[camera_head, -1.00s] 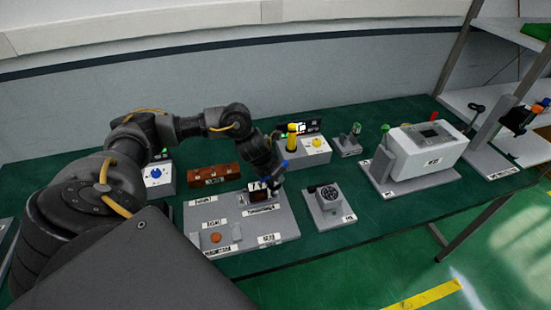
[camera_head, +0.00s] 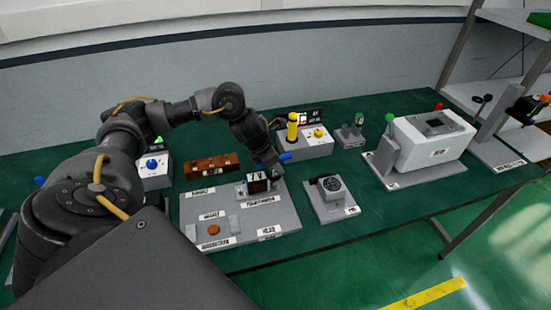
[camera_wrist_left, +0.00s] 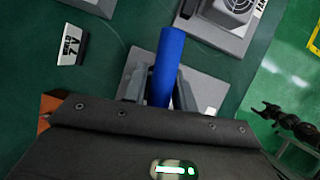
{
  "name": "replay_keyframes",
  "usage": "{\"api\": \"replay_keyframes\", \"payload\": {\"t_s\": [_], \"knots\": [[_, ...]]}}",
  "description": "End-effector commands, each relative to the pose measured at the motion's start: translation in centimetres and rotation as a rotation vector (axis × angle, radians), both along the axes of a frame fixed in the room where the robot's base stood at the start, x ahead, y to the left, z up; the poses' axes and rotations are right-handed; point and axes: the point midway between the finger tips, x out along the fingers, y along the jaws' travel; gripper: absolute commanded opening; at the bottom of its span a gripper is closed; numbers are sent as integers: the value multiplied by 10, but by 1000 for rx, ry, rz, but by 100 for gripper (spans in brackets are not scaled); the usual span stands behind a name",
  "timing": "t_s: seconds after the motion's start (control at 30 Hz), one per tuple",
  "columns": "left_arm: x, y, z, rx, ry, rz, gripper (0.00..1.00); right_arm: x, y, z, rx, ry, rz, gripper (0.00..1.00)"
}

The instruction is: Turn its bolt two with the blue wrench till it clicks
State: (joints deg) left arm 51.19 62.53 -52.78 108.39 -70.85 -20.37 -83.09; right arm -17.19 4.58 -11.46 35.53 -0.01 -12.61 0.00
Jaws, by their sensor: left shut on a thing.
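My left gripper (camera_head: 268,166) is shut on the blue wrench (camera_head: 286,157), whose handle points right in the head view. In the left wrist view, the blue wrench (camera_wrist_left: 168,66) is a thick cylinder between the fingers (camera_wrist_left: 158,85). The gripper hangs over the dark transformer block (camera_head: 259,184) on the grey board (camera_head: 228,212). The wrench's working end and the bolts are hidden or too small, so I cannot tell whether the wrench sits on bolt two.
A fan unit (camera_head: 331,190) stands right of the board. A brown block (camera_head: 212,166) lies behind it. A yellow cylinder unit (camera_head: 292,127) stands at the back. The white box (camera_head: 432,143) is further right. Green table shows between them.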

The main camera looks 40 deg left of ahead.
Motion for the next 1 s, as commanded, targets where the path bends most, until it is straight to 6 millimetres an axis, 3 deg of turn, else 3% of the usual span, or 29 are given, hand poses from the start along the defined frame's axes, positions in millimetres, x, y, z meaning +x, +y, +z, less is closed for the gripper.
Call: {"api": "replay_keyframes", "payload": {"t_s": [0.43, 0.87, 1.0], "knots": [[-1, -1, -1, -2, 2, -18, 0, 0, 0, -3, 0, 0, 0, 80], [-1, -1, -3, -1, 2, -178, 0, 0, 0, -25, 0, 0, 0, 80], [-2, -2, 1, 0, 3, -160, 0, 0, 0, -19, 0, 0, 0, 80]]}}
